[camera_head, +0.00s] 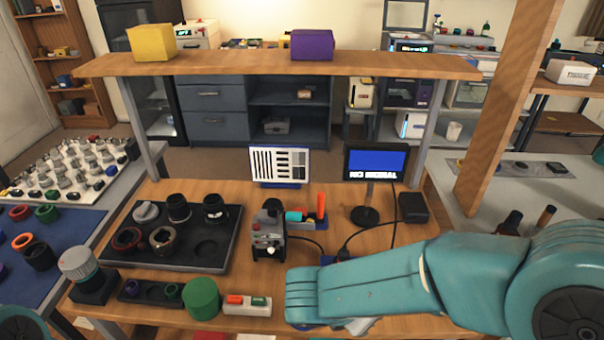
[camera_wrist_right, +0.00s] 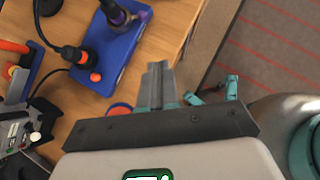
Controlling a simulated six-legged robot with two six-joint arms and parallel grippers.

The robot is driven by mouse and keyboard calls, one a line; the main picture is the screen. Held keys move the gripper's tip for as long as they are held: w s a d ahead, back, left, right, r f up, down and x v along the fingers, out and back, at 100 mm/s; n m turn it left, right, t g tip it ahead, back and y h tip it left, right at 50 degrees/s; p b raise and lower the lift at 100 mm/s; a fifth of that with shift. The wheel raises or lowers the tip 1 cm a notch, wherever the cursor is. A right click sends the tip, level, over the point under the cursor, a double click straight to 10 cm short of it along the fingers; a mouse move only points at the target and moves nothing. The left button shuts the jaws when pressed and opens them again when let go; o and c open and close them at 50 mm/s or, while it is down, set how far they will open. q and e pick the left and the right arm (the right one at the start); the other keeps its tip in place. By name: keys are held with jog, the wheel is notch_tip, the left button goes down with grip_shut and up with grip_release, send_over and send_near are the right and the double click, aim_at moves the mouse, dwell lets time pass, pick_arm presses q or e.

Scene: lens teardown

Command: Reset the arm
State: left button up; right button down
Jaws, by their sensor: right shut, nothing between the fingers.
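My right arm (camera_head: 400,278) reaches in from the right over the front right of the wooden bench (camera_head: 355,238). Its teal forearm hides most of its hand in the head view. In the right wrist view my right gripper (camera_wrist_right: 158,68) has its two fingers together, with nothing between them. The fingers point at the bench edge, beside a blue board (camera_wrist_right: 112,60) and apart from it. My left gripper is not in view.
A black tray (camera_head: 222,250) holds lens parts. A small grey device (camera_head: 267,230), a green cylinder (camera_head: 201,299) and a button box (camera_head: 247,305) stand near the arm. A "no signal" monitor (camera_head: 376,162) stands behind. A wooden shelf (camera_head: 280,66) spans above. Striped floor (camera_wrist_right: 275,60) lies beyond the bench edge.

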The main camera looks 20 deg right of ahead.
jog(key=s+a+f+m+y, duration=0.3)
jog(key=f+m, duration=0.5)
jog(key=f, duration=0.1)
jog(key=s+a+f+m+g+y, duration=0.1)
jog(key=s+a+f+m+y, duration=0.2)
jog(key=f+m, duration=0.5)
jog(key=s+a+f+m+g+y, duration=0.1)
jog(key=s+a+f+m+y, duration=0.2)
jog(key=f, duration=0.7)
jog(key=m+y, duration=0.2)
jog(key=m, duration=0.2)
jog(key=shift+s+f+m, duration=0.15)
jog(key=shift+f+m, duration=0.2)
jog(key=shift+m, duration=0.05)
